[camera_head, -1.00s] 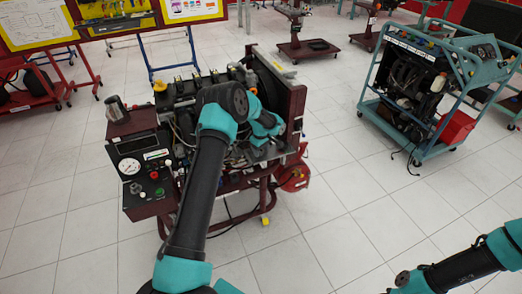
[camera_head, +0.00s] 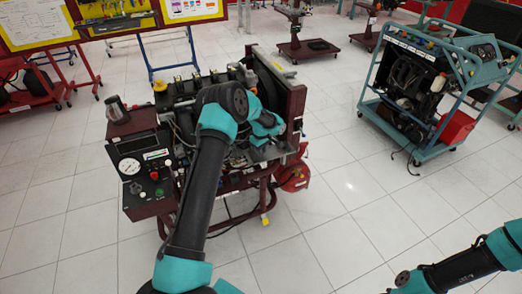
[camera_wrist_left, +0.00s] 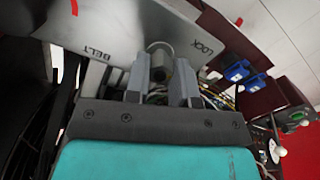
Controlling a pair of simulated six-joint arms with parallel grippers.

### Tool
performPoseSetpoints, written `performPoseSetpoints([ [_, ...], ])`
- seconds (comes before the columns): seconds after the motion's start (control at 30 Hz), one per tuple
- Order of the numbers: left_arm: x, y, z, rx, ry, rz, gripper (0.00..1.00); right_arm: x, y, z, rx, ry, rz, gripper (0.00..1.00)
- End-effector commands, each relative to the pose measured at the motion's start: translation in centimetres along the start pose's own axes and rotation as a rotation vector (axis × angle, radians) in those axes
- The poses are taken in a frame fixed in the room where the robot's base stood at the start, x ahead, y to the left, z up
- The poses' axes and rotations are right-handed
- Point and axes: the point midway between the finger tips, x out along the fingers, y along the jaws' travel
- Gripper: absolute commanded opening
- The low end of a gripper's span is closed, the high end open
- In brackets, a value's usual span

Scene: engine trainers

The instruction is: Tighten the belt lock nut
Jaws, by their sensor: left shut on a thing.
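The belt lock nut (camera_wrist_left: 160,50) is a grey, rounded piece at a plate (camera_wrist_left: 120,25) lettered "BELT" and "LOCK" in the left wrist view. My left gripper (camera_wrist_left: 163,75) has its two grey fingers on either side of the nut and is shut on it. In the head view, my left gripper (camera_head: 268,140) is at the right side of the maroon engine trainer (camera_head: 140,150), and the nut is hidden there. My right arm shows at the lower right, but its gripper is not clearly seen.
Two blue connectors (camera_wrist_left: 245,72) sit right of the plate in the left wrist view. The trainer's gauge panel (camera_head: 135,165) is left of my arm. A teal engine cart (camera_head: 425,90) stands at the right. Tiled floor between them is clear.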

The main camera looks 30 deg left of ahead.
Motion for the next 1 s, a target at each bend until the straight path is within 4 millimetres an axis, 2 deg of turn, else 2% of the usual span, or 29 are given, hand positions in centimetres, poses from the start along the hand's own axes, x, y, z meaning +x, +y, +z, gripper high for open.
performPoseSetpoints([
  [0.37,-0.02,0.0,0.01,0.192,0.0,0.0,0.0,0.0,0.0,0.0,0.0,0.0,0.0,0.43],
  [1.0,-0.02,0.0,0.01,0.784,0.0,0.0,0.0,0.0,0.0,0.0,0.0,0.0,0.0,0.43],
])
